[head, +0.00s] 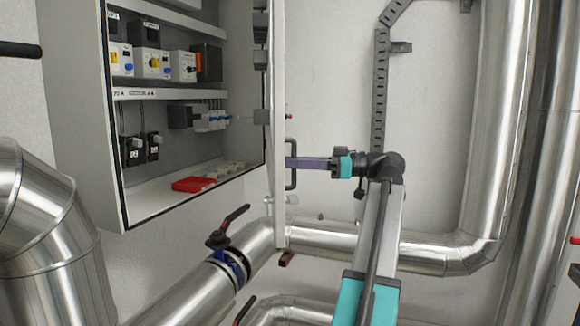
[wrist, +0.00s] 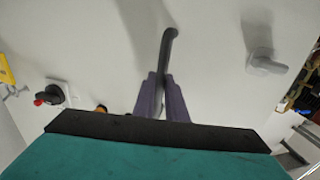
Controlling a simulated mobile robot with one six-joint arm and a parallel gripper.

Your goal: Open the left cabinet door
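The cabinet door (head: 278,190) stands swung wide open and is seen nearly edge-on in the head view. Its dark bar handle (head: 291,165) is on the door's right-hand face. My gripper (head: 293,163) reaches in from the right, with its purple fingers at the handle. In the wrist view the two fingers (wrist: 162,85) close around the dark handle (wrist: 167,52) in front of the pale door face (wrist: 90,50). The fingertips' contact is partly hidden. The open cabinet (head: 70,120) shows its inside.
Inside the cabinet are shelves of switches and a red item (head: 193,184). Tall pipes (head: 500,120) stand at the right. Bare wall (head: 335,80) lies between door and cable tray (head: 379,90).

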